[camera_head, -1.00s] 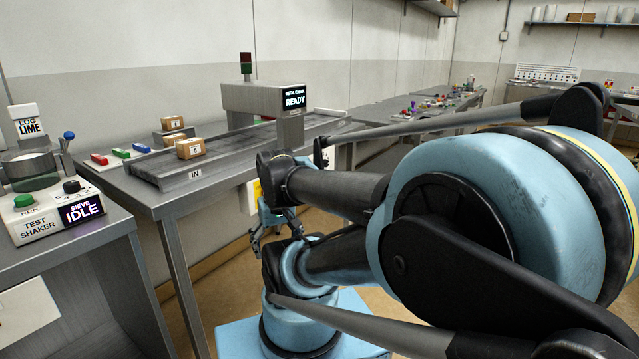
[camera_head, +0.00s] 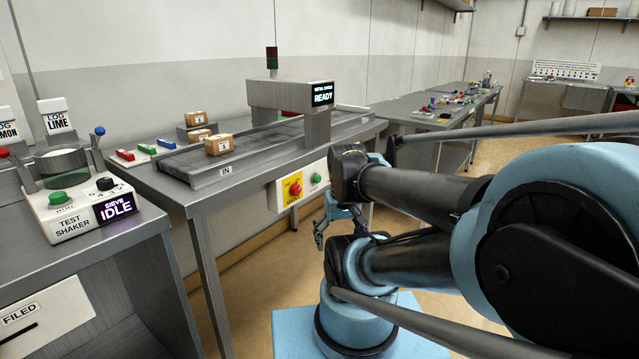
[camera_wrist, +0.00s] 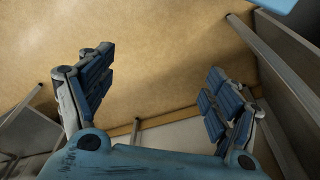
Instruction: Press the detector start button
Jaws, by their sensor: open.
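The metal detector (camera_head: 290,97) stands over a conveyor on the steel bench, and its screen (camera_head: 322,94) reads READY. On the bench's front edge a white control panel (camera_head: 304,184) carries a green button (camera_head: 317,178) and a red button on a yellow plate (camera_head: 293,189). No label on the green button can be read. My gripper (camera_head: 325,229) hangs below and right of the panel, apart from it, partly hidden by my arm. In the wrist view my gripper (camera_wrist: 155,95) has its fingers wide apart with nothing between them, above the tan floor.
A box (camera_head: 219,144) sits on the conveyor's IN end, with more boxes behind. Red, green and blue blocks (camera_head: 145,149) lie to the left. A test shaker (camera_head: 75,205) reading SIEVE IDLE stands on the left bench. Floor before the panel is open.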

